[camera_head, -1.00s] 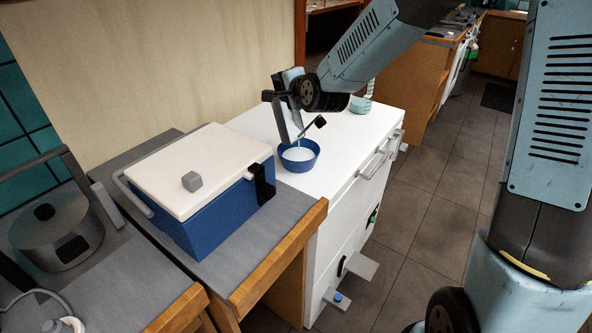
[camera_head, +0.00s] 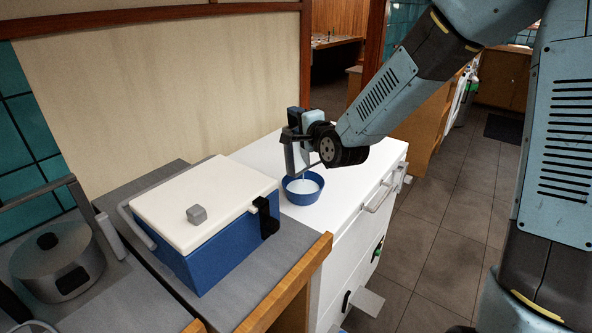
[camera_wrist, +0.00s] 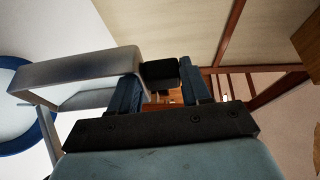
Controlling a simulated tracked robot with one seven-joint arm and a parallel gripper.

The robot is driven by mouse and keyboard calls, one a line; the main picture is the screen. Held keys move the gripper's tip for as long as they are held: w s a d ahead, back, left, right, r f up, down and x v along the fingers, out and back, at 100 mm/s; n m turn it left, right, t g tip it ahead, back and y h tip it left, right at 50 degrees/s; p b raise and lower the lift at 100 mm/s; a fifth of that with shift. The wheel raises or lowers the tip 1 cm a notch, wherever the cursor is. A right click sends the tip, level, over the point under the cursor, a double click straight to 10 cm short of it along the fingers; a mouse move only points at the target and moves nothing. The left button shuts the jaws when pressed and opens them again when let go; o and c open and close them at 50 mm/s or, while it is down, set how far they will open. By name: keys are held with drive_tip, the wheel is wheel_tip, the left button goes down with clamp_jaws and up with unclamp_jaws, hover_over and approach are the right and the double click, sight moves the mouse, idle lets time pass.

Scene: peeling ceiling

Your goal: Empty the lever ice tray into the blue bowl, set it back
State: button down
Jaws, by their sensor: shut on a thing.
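In the wrist view the grey tray (camera_wrist: 85,72) extends left from between my fingers (camera_wrist: 160,82). The bowl's blue rim (camera_wrist: 47,125) shows at that view's left edge. The tray's inside and lever are not clearly visible.
The bowl stands on a white cabinet top (camera_head: 345,185) with drawer handles (camera_head: 380,197) at its right. A blue cooler with a white lid (camera_head: 205,205) sits on the grey counter (camera_head: 290,245) in front. A grey pot (camera_head: 60,260) is at far left.

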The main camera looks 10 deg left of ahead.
drive_tip(key=s+d+t, duration=0.1)
drive_tip(key=d+m+y, duration=0.1)
drive_tip(key=shift+s+d+t, duration=0.35)
drive_tip(key=shift+t, duration=0.05)
idle(0.7)
drive_tip(key=shift+w+a+f+n+g+h, duration=0.1)
drive_tip(key=shift+w+a+n+g+h, duration=0.15)
drive_tip(key=shift+w+a+g, duration=0.35)
drive_tip(key=shift+w+a+r+n+g+h, duration=0.1)
drive_tip(key=shift+w+a+n+g+h, duration=0.15)
drive_tip(key=shift+a, duration=0.55)
drive_tip(key=shift+w+a+f+n+g+h, duration=0.1)
drive_tip(key=shift+w+a+n+g+h, duration=0.15)
drive_tip(key=shift+w+a+g, duration=0.35)
drive_tip(key=shift+s+a, duration=0.1)
drive_tip(key=w+a+f+n+g+h, duration=0.1)
drive_tip(key=w+a+f+g+h, duration=0.1)
drive_tip(key=a, duration=0.3)
drive_tip(key=shift+w+a+f+g+h, duration=0.15)
drive_tip(key=shift+w+a+g+h, duration=0.25)
drive_tip(key=shift+w+g+h, duration=0.3)
drive_tip(key=shift+n, duration=0.25)
